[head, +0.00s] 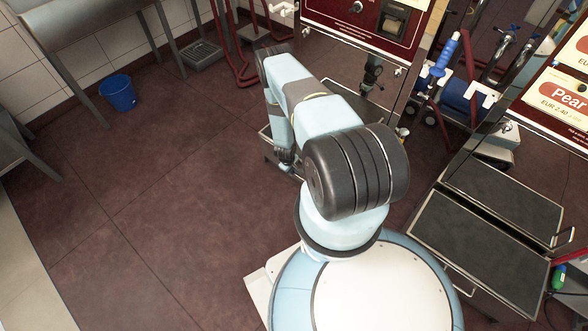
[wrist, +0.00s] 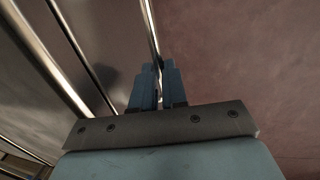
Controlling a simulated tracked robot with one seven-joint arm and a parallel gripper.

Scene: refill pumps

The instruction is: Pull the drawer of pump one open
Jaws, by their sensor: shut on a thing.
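In the wrist view, the two blue fingers of my gripper (wrist: 158,76) are closed around a thin metal bar (wrist: 152,28), which looks like a drawer handle. The bar runs away from me between the fingertips. In the head view, my arm reaches down to the low front of the pump with the dark red panel (head: 375,22). My gripper (head: 287,160) is small there and partly covered by my arm. A metal edge of the low drawer (head: 267,146) shows beside it; most of the drawer is hidden, so I cannot tell how far it is out.
At right stands the Pear pump (head: 565,97), with dark-topped low trays (head: 475,245) in front of it. A blue bucket (head: 119,93) stands on the floor by the left wall. Dark red floor (head: 150,190) left of my arm is clear.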

